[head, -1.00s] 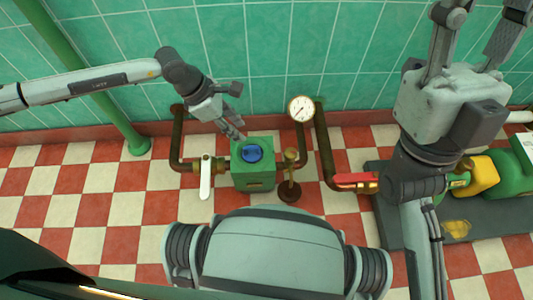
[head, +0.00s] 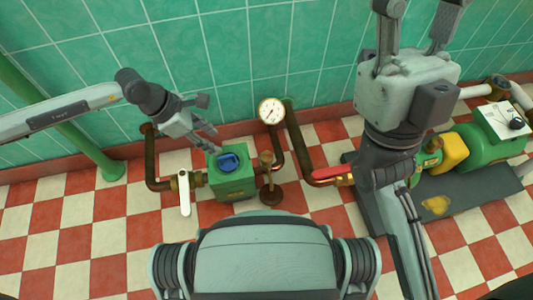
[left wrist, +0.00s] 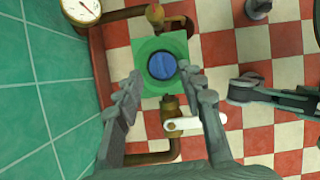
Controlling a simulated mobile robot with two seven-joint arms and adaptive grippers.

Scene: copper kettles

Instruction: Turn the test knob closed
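The blue test knob (head: 229,162) sits on top of a green box (head: 236,188) on the tiled floor. It also shows in the left wrist view (left wrist: 162,66), round with a raised bar across it. My left gripper (head: 210,139) is just above and to the left of the knob in the head view. In the left wrist view its two fingers (left wrist: 165,84) are spread apart, with the knob showing between and beyond the tips. I see no clear contact. My right gripper (head: 420,20) is raised at upper right, fingers apart and empty.
A white-handled valve (head: 184,195) is left of the box, and a brass post (head: 267,180) stands right. A pressure gauge (head: 271,111) is above, on brown pipes. A red-handled valve (head: 332,172) and green machine (head: 487,148) lie right. Tiled wall is behind.

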